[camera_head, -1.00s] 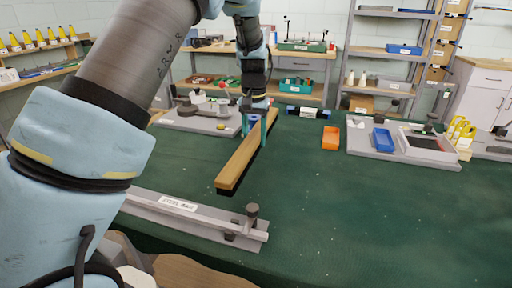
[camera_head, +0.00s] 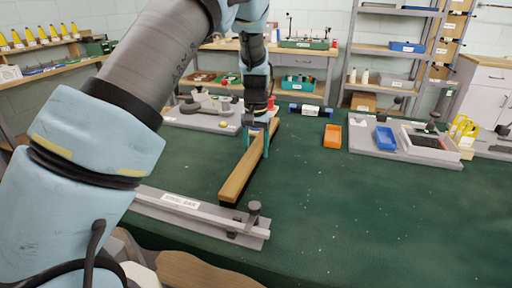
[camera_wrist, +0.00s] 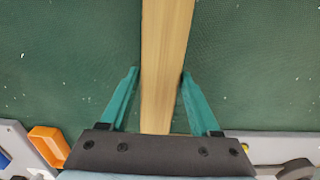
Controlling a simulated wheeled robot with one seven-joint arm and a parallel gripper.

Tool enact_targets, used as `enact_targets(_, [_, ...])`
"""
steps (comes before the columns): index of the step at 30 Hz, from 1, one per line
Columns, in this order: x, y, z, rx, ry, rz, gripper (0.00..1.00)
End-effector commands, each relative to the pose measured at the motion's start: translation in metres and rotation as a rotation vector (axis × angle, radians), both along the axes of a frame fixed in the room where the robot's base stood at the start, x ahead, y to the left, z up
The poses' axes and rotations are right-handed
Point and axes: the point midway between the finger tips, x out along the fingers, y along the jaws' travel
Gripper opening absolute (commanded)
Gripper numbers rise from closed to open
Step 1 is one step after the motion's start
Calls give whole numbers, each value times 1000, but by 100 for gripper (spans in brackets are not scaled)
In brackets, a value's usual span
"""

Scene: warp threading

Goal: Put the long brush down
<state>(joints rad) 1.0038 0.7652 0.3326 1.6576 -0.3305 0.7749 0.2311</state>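The long brush (camera_head: 247,168) has a long wooden back, with a dark strip under its near end. In the head view it runs from below my gripper (camera_head: 256,150) towards the front, low over the green table. I cannot tell whether it touches the table. My gripper has a teal finger on each side of the wood, with the tips close against its edges. In the wrist view, my gripper (camera_wrist: 160,72) straddles the brush (camera_wrist: 166,60), which runs lengthwise between the fingers. The underside of the brush is mostly hidden.
A grey steel bar fixture (camera_head: 190,212) lies just in front of the brush's near end. An orange bin (camera_head: 332,136) and a grey board (camera_head: 365,147) with a blue bin (camera_head: 384,138) are to the right. Another grey fixture (camera_head: 200,122) is behind left. The green table (camera_head: 360,215) is clear at right front.

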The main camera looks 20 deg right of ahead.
Motion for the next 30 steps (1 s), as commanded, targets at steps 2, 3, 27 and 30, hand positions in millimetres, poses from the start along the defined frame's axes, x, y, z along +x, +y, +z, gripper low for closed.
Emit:
enact_targets(2, [0,0,0,0,0,0,74])
enact_targets(3, [0,0,0,0,0,0,78])
enact_targets(27, [1,-1,84,-5,-4,0,83])
enact_targets(30, [1,0,102,-3,-3,0,83])
